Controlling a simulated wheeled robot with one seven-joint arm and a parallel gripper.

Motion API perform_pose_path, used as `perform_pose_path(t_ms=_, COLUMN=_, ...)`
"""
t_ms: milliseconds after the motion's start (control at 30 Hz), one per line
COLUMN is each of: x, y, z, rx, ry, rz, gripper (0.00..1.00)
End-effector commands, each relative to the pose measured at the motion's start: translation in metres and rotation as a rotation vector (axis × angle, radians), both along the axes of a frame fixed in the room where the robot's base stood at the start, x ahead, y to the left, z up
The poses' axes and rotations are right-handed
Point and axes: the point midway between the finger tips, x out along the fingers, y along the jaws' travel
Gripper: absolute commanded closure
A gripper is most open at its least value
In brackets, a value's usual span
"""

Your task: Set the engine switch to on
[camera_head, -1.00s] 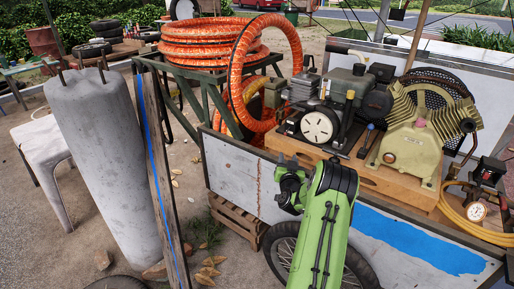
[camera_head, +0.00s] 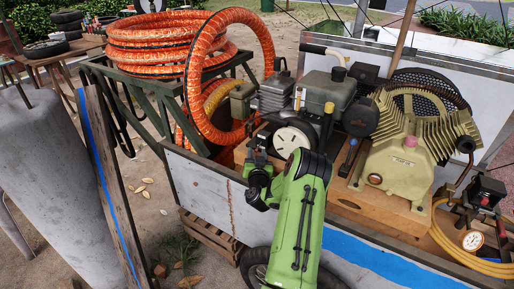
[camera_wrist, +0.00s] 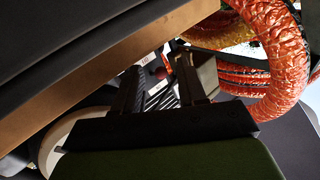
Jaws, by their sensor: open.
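The engine (camera_head: 323,92) stands on the wooden base of the cart, with a round pale starter cover (camera_head: 294,138) at its front. My green arm reaches to the engine's left front in the head view, and its dark wrist is close beside the starter cover. My gripper (camera_wrist: 160,68) shows in the wrist view with its two dark fingers apart and nothing held. A small red part (camera_wrist: 161,73) beside a white label shows beyond and between the fingers. It may be the engine switch, but its setting cannot be told. In the head view the switch cannot be made out.
An orange hose (camera_head: 222,80) loops down close to the engine's left and also shows in the wrist view (camera_wrist: 268,60). The tan compressor (camera_head: 405,150) stands to the right. The cart's white side panel (camera_head: 210,195) runs along the front. A concrete cylinder (camera_head: 50,180) stands at left.

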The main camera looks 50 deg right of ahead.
Motion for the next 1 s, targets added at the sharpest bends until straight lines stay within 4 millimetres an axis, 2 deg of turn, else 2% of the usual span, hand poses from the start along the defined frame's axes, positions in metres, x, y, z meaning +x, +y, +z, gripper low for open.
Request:
perform_pose_path(t_ms=233, x=0.0000, y=0.0003, z=-0.0004, rx=0.001, ry=0.001, rz=0.000, gripper=0.61)
perform_pose_path(t_ms=500, x=0.0000, y=0.0003, z=-0.0004, rx=0.001, ry=0.001, rz=0.000, gripper=1.00)
perform_pose_path(t_ms=1000, x=0.0000, y=0.0015, z=0.0092, rx=0.060, ry=0.008, rz=0.001, gripper=1.00)
